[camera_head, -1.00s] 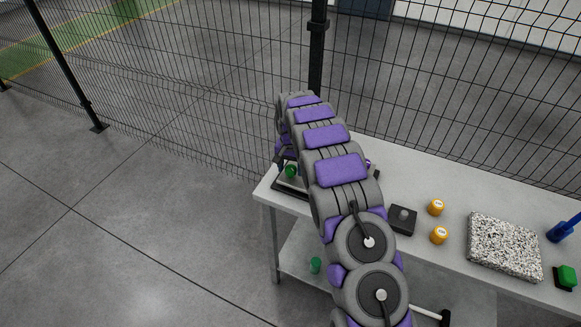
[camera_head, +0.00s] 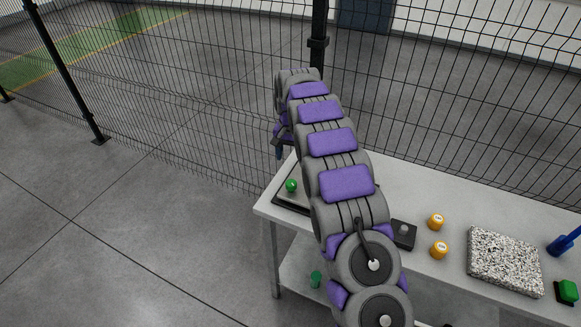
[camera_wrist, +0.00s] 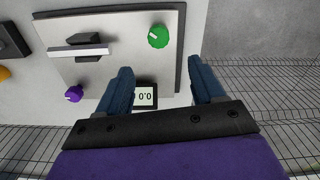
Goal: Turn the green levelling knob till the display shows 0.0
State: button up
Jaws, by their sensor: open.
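The green levelling knob (camera_wrist: 158,36) sits on a pale plate (camera_wrist: 110,65) with a dark edge. It also shows at the table's left end in the head view (camera_head: 291,185). A small display (camera_wrist: 145,95) on the plate's near edge appears upside down and reads 0.0. A purple knob (camera_wrist: 74,94) and a raised bar (camera_wrist: 78,50) are on the same plate. My gripper (camera_wrist: 160,70) is open and empty, its blue fingers apart. The green knob lies beyond the fingertips, clear of them. In the head view my arm hides part of the plate.
The white table (camera_head: 440,195) also carries a black block (camera_head: 403,234), two orange-yellow round pieces (camera_head: 436,221), a speckled slab (camera_head: 505,262), a blue item (camera_head: 562,243) and a green-topped block (camera_head: 567,291). A green cup (camera_head: 315,279) stands on the lower shelf. Wire fence (camera_head: 220,120) runs behind.

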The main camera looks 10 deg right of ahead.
notch_tip(320, 180, up, 4)
jog(key=shift+r, duration=0.25)
dwell(0.5)
jog(key=s+r+n+g+b, duration=0.1)
jog(key=s+r, duration=0.3)
jog(key=s, duration=0.8)
jog(key=s+r+n+b, duration=0.1)
jog(key=s+r, duration=0.3)
jog(key=s, duration=0.8)
jog(key=s+f+n+b, duration=0.1)
jog(key=s+f, duration=0.2)
jog(key=s, duration=1.1)
jog(key=s+f+n+b, duration=0.1)
jog(key=s+f+n, duration=0.1)
jog(key=s, duration=1.3)
jog(key=shift+f+g, duration=0.4)
jog(key=shift+f, duration=0.15)
jog(key=shift+w, duration=0.1)
